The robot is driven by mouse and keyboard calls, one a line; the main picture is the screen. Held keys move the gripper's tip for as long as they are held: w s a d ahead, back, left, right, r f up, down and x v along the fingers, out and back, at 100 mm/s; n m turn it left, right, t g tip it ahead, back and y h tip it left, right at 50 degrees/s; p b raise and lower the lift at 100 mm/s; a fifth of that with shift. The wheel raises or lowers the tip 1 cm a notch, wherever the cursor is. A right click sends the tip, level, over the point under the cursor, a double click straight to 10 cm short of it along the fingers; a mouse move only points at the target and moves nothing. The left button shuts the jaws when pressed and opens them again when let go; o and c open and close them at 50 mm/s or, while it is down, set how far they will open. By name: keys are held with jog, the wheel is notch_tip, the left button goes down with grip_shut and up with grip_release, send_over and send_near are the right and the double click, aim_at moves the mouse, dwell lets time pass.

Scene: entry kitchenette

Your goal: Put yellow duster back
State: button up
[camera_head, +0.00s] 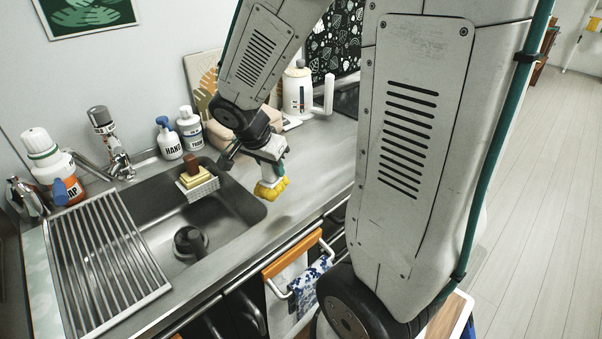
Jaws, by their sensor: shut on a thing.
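The yellow duster (270,190) is a bright yellow tuft at the lower end of what my gripper (269,172) holds. My gripper is shut on it, over the counter just right of the sink. The duster's yellow head hangs downward, close to the counter surface; I cannot tell whether it touches. Its upper part is hidden by my gripper and wrist.
The steel sink (228,217) has a slatted drying rack (103,262) on its left and a small sponge holder (203,189) at its back edge. Towels (305,290) hang in front. Counter right of the duster is clear.

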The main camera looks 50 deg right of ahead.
jog(key=s, duration=0.1)
jog(key=s+d+m, duration=0.1)
jog(key=s, duration=0.1)
jog(key=s+m+g, duration=0.1)
jog(key=shift+s+d, duration=0.25)
jog(key=shift+s, duration=0.15)
jog(key=w+d+f, duration=0.1)
jog(key=w+d, duration=0.1)
jog(key=d, duration=0.2)
jog(key=w+d+f, duration=0.2)
jog(key=w+d, duration=0.1)
jog(key=d, duration=0.2)
jog(key=w+d+f, duration=0.1)
jog(key=w+d, duration=0.2)
jog(key=d, duration=0.1)
jog(key=shift+w+d+f, duration=0.1)
jog(key=shift+d+f, duration=0.25)
jog(key=shift+f, duration=0.05)
jog(key=o, duration=0.9)
